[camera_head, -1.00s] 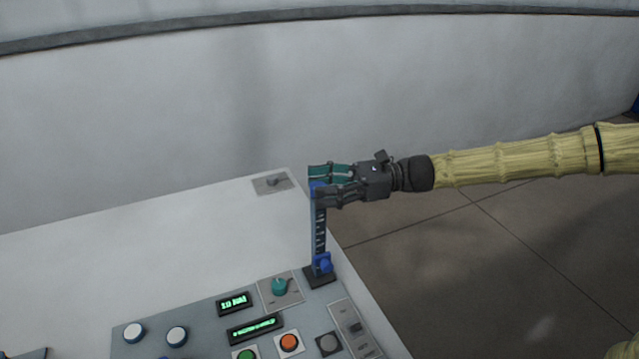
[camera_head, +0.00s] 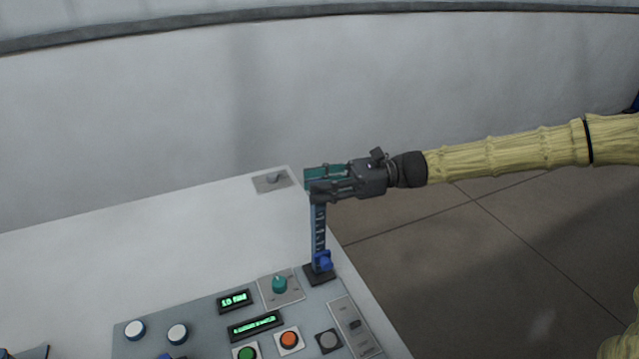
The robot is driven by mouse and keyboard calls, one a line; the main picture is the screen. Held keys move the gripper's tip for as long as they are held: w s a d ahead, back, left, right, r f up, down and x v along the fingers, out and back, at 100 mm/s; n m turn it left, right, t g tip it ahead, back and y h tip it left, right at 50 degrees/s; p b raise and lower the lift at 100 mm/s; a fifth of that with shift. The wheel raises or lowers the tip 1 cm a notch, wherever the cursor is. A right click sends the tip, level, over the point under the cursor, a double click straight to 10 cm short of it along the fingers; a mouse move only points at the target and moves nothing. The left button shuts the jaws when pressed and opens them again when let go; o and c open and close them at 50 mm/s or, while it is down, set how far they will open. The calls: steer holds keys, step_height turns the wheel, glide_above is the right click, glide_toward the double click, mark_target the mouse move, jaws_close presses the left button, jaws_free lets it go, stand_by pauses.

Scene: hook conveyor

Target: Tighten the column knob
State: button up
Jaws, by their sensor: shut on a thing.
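The column (camera_head: 319,228) is a blue upright bar with dark markings on a black foot, at the right edge of the console. A small blue knob (camera_head: 323,261) sits low on it, clear of my gripper. My gripper (camera_head: 313,186) reaches in from the right at the column's top. Its teal-padded finger and dark finger are shut on the column's top part. The fingers hide that part, so I cannot see its shape or whether it is a knob.
The console panel (camera_head: 205,312) carries a teal rotary knob (camera_head: 279,284), green displays (camera_head: 255,326), an orange button (camera_head: 289,339) and white knobs (camera_head: 135,330). A grey switch plate (camera_head: 272,181) lies behind left of the column. Open floor (camera_head: 480,250) lies to the right.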

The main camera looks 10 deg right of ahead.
steer(key=shift+n+g, duration=0.4)
steer(key=shift+g, duration=0.2)
steer(key=o, duration=1.1)
steer(key=shift+c, duration=0.2)
steer(key=w+d, duration=0.1)
steer(key=d, duration=1.1)
steer(key=shift+w, duration=0.15)
